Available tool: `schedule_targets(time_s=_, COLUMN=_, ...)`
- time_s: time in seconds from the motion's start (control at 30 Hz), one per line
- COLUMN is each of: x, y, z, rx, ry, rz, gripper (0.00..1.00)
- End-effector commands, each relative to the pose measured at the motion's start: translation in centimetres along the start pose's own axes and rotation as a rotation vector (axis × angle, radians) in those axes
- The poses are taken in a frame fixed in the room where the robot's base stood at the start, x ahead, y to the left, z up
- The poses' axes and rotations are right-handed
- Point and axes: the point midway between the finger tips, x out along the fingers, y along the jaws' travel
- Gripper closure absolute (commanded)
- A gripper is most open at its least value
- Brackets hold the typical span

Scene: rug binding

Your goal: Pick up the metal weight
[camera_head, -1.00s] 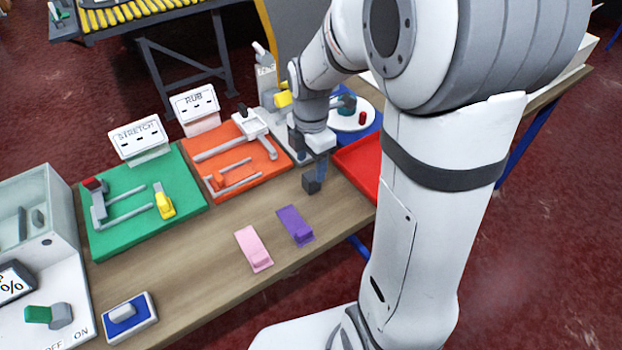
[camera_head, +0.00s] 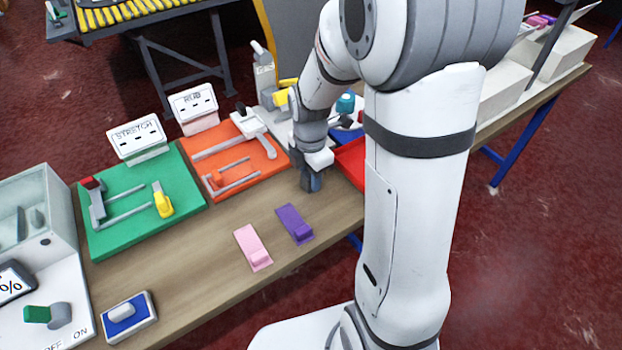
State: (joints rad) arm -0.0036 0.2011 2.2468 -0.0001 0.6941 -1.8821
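The metal weight (camera_head: 307,186) appears as a small dark grey block on the wooden table, right of the orange board. My gripper (camera_head: 313,180) points down at it, its fingertips low at the block's level. A bluish-grey finger shows against the block's right side. The other finger is not clearly visible. The fingers and block overlap, so I cannot tell whether the gripper is closed on it.
The orange RUB board (camera_head: 262,172) lies left of my gripper, with the green STRETCH board (camera_head: 130,215) beyond. A red tray (camera_head: 352,163) is close on the right. Pink (camera_head: 253,248) and purple (camera_head: 294,224) pieces lie nearer.

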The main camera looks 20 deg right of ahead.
Motion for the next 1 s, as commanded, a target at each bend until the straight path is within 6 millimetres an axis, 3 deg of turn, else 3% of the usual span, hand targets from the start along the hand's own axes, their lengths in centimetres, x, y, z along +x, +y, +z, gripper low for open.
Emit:
schedule_targets(time_s=0.37, x=0.0, y=0.0, z=0.0, rx=0.000, ry=0.000, rz=0.001, gripper=1.00)
schedule_targets(time_s=0.67, x=-0.3, y=0.1, z=0.0, rx=0.000, ry=-0.001, rz=0.003, gripper=1.00)
schedule_targets(time_s=0.77, x=-1.3, y=0.1, z=0.1, rx=0.000, ry=-0.002, rz=0.006, gripper=1.00)
schedule_targets(time_s=1.0, x=-6.0, y=0.1, z=0.1, rx=0.001, ry=-0.002, rz=0.008, gripper=1.00)
